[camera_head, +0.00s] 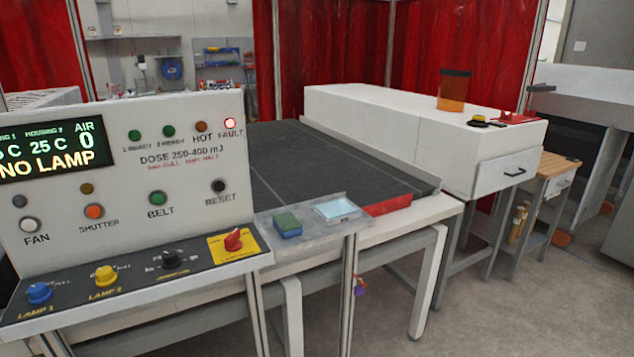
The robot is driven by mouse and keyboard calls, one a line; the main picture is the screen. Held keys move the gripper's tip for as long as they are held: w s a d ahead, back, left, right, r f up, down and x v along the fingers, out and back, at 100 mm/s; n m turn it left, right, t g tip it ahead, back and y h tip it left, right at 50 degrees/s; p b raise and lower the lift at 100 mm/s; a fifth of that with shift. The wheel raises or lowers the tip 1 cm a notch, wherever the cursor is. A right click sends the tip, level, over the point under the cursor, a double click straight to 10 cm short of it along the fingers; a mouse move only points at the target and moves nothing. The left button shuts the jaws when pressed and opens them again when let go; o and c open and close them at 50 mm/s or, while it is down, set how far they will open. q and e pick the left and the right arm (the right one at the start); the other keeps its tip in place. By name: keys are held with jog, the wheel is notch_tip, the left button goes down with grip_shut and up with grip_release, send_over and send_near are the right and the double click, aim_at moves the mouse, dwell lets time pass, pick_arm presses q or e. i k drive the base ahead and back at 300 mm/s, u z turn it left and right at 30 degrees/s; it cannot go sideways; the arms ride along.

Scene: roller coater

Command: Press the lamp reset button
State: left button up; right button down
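The control panel (128,225) stands at the left of the head view, with its sloped face toward me. The black RESET button (219,186) is at the right end of its button row, above the "RESET" label. The display (52,148) reads "NO LAMP". The blue LAMP 1 knob (39,293) and yellow LAMP 2 knob (106,275) are on the lower ledge. Neither gripper shows in the head view.
A red switch on a yellow plate (233,240) sits below RESET. Beside the panel, a clear shelf (310,215) holds a green-and-blue sponge-like block (288,225) and a light blue pad (336,209). A dark conveyor belt (300,165) runs behind. Open floor (520,305) lies at right.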

aim_at(219, 186)
jog(key=z, duration=0.3)
jog(key=i, duration=0.9)
jog(key=u, duration=2.55)
